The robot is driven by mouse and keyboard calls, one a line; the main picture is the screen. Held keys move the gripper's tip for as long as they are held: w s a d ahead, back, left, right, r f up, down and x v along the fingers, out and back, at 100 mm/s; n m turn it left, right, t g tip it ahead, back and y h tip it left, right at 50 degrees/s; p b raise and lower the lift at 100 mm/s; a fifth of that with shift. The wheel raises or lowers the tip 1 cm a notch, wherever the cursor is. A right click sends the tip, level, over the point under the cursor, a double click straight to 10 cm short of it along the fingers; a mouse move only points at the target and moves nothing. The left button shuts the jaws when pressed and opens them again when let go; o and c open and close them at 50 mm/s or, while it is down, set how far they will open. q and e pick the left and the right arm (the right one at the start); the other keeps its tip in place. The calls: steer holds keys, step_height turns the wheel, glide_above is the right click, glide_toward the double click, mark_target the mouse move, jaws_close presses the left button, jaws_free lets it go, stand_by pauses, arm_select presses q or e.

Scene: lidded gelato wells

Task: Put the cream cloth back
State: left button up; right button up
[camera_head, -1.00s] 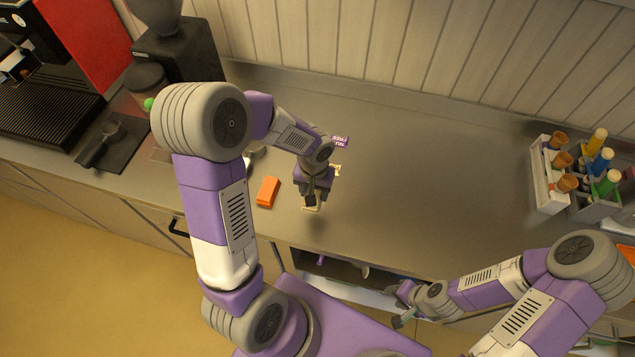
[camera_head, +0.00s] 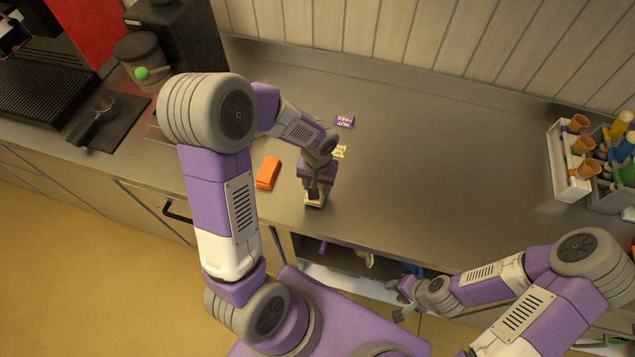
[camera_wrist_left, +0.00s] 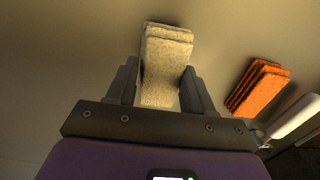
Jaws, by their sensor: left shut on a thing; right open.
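The cream cloth (camera_wrist_left: 165,62) is a folded, pale fabric pad between the two fingers of my left gripper (camera_wrist_left: 165,92) in the left wrist view. My left gripper is shut on it. In the head view my left gripper (camera_head: 316,196) points down at the steel counter, and only a little of the cream cloth (camera_head: 315,204) shows below it. Whether the cloth touches the counter is hard to tell. My right gripper (camera_head: 402,302) is open and empty, low in front of the counter's front edge.
A folded orange cloth (camera_head: 268,172) lies left of my left gripper, also in the left wrist view (camera_wrist_left: 259,88). Purple (camera_head: 344,122) and cream (camera_head: 340,152) labels lie behind. An open shelf (camera_head: 350,262) is below. The middle counter is clear.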

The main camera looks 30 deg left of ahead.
mark_target(318, 186)
arm_select(q)
steer(key=shift+f, duration=0.45)
steer(key=shift+f+b, duration=0.45)
steer(key=shift+b, duration=0.15)
steer(key=o, duration=1)
steer(key=shift+c, duration=0.2)
steer(key=shift+o, duration=0.3)
steer(key=o, duration=0.5)
steer(key=shift+r, duration=0.1)
steer(key=shift+r+p, duration=3.05)
steer(key=shift+r, duration=0.95)
steer(key=shift+f, duration=0.1)
